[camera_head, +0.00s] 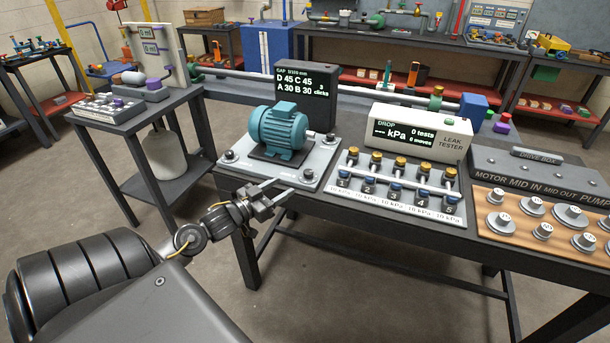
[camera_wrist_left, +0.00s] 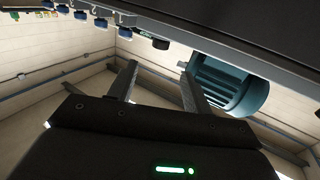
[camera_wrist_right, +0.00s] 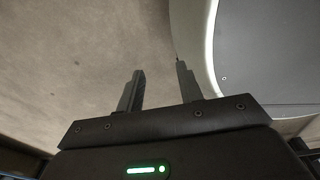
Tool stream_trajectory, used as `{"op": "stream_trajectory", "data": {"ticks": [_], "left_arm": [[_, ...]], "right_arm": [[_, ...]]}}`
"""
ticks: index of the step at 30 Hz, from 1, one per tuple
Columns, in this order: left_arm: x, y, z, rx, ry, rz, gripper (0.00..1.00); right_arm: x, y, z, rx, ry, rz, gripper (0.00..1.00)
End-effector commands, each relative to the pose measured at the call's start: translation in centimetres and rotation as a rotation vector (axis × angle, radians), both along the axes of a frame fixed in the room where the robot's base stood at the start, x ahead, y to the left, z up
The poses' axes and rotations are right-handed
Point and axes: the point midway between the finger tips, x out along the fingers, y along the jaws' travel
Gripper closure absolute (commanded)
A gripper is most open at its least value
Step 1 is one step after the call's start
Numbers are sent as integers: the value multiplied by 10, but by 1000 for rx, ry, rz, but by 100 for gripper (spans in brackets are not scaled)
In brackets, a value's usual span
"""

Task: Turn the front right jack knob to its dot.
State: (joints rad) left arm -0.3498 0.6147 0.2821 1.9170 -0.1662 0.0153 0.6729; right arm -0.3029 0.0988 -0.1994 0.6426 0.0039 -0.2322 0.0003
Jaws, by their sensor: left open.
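A teal motor (camera_head: 279,131) sits on a light grey base plate (camera_head: 262,175) with dark jack knobs at its corners. The front right jack knob (camera_head: 308,174) is at the plate's near right corner; its dot is too small to make out. My left gripper (camera_head: 286,187) is open and empty at the plate's front edge, fingertips close to that knob but apart from it. In the left wrist view, which is tilted over, a dark knob (camera_wrist_left: 161,44) shows just beyond the open fingers. My right gripper (camera_wrist_right: 157,80) is open and empty, seen only in its wrist view, over bare floor.
A gauge display (camera_head: 306,84) stands behind the motor. A valve manifold (camera_head: 395,190) with blue and brass knobs is right of the plate, with a leak tester (camera_head: 421,132) behind it. A drive box (camera_head: 540,175) stands farther right. A side table (camera_head: 130,120) is at left.

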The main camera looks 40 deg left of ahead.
Motion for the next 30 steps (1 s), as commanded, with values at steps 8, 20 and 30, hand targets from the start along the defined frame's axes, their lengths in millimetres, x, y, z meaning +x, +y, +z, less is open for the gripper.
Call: {"op": "stream_trajectory", "data": {"ticks": [8, 20, 30], "left_arm": [[47, -5, 2, 0, -2, 1, 50], [99, -12, 0, 0, 1, 1, 50], [103, -13, -1, 1, 2, 1, 50]], "right_arm": [[-3, 2, 5, 3, 5, -1, 64], [-7, 10, 8, 12, 10, -3, 64], [-6, 14, 8, 17, 9, -4, 64]]}}
